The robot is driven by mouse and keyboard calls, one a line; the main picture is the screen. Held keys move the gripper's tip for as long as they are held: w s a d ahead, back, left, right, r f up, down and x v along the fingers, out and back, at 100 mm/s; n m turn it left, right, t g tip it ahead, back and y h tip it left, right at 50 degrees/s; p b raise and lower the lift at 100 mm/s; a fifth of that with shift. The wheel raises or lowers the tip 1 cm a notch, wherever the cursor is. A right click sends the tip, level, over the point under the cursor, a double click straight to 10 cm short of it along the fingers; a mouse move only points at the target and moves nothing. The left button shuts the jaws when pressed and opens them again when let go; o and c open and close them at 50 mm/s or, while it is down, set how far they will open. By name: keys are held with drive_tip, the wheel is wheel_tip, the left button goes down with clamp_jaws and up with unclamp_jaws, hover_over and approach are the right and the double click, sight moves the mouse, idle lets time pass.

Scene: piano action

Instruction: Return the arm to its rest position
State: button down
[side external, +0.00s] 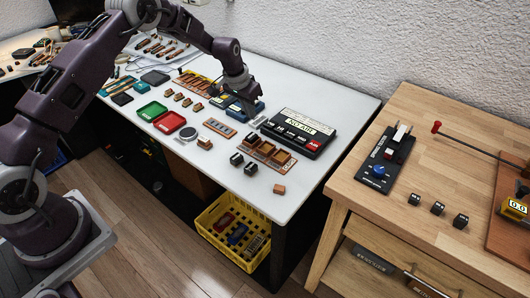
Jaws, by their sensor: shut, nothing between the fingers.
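My arm reaches in from the left, and my gripper (254,116) points down over the middle of the white table (335,95). It is just left of a black device with a pale label (306,127) and beside a small blue box (247,107). The gripper is small in this view, and its fingertips are partly lost against the dark objects there. It is shut and holds nothing that I can see.
A green tray (152,110), a red tray (169,122) and small wooden blocks lie on the table. A wooden frame (270,153) and black cubes (237,159) are near its front. A yellow crate (205,221) stands below. A wooden bench (420,120) is at right.

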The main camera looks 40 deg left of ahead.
drive_tip(key=s+d+v, duration=0.1)
drive_tip(key=d+v, duration=0.1)
drive_tip(key=v, duration=0.8)
drive_tip(key=s+d+v, duration=0.1)
drive_tip(key=d+v, duration=0.1)
drive_tip(key=v, duration=0.7)
drive_tip(key=s+d+r+t, duration=0.1)
drive_tip(key=s+d+r, duration=0.2)
drive_tip(key=s+r, duration=0.7)
drive_tip(key=s+d+t, duration=0.1)
drive_tip(key=s+d, duration=0.1)
drive_tip(key=s, duration=2.3)
drive_tip(key=shift+d+f, duration=0.3)
drive_tip(key=shift+f, duration=0.05)
